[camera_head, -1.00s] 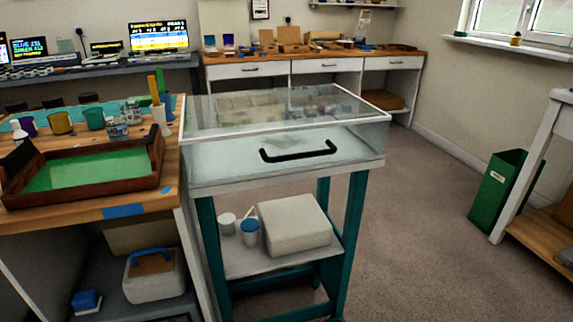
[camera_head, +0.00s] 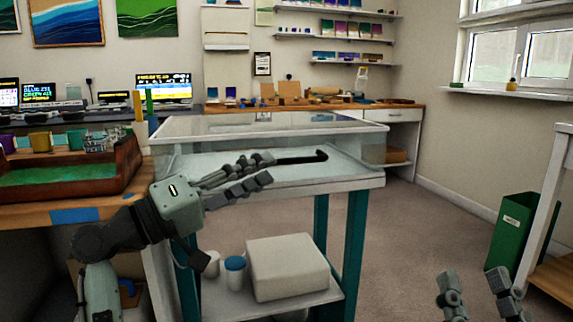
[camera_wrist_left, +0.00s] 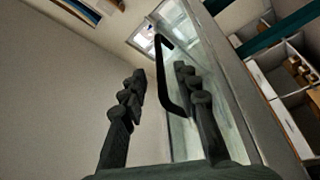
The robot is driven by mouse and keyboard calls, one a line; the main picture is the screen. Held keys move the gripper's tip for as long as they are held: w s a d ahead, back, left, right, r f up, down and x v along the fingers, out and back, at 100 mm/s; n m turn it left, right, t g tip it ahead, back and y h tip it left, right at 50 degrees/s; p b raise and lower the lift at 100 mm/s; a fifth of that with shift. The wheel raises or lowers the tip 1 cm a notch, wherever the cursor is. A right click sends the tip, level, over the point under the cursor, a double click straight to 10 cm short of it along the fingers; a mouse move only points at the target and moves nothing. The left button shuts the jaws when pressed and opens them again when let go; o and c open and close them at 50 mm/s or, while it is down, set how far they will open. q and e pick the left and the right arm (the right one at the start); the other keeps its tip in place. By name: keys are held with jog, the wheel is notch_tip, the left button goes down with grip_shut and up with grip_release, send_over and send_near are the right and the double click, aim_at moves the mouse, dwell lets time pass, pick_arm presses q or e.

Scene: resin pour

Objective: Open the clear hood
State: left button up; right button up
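The clear hood (camera_head: 352,140) is a see-through box with a pale frame, and it sits down on its stand. Its black bar handle (camera_head: 305,159) is on the front face. My left gripper (camera_head: 267,168) is open in front of the hood, and its fingers cover the handle's left part in the head view. In the left wrist view the black handle (camera_wrist_left: 164,75) lies between the spread fingers (camera_wrist_left: 160,80), and I see no finger closed on it. My right gripper (camera_head: 477,284) is open and empty at the lower right, over the floor.
A wooden bench with a brown-framed green tray (camera_head: 70,174) and several cups stands left of the hood. A grey-white box (camera_head: 287,268) and small tubs are on the shelf below it. A green bin (camera_head: 513,230) stands at right. The floor between is clear.

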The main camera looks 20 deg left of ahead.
aim_at(286, 162)
pick_arm(q)
jog(key=x, duration=0.5)
jog(key=shift+w+d, duration=0.25)
grip_shut()
